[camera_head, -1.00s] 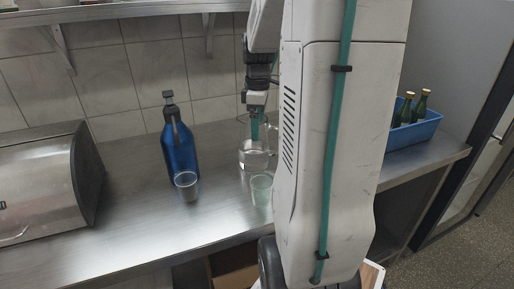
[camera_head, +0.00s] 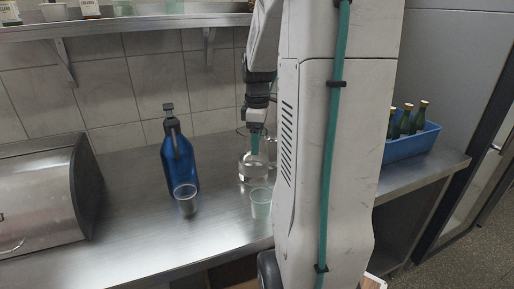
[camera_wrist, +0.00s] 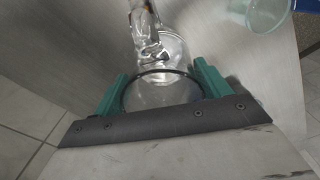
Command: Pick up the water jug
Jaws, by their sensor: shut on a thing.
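The water jug (camera_head: 253,168) is clear glass with a handle. It stands on the steel counter in the head view, behind the pale green cup and partly hidden by my arm. My gripper (camera_head: 256,142) points down at its top. In the wrist view, the teal fingers of my gripper (camera_wrist: 160,88) sit on either side of the round rim of the jug (camera_wrist: 160,95). They are shut on the jug near its mouth. The jug looks upright. I cannot tell whether its base touches the counter.
A blue bottle (camera_head: 181,160) with a dark pump top stands left of the jug. A clear cup (camera_head: 186,203) and a pale green cup (camera_head: 261,208) stand in front. A metal bread bin (camera_head: 40,190) is far left. A blue crate (camera_head: 415,145) with green bottles is at right.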

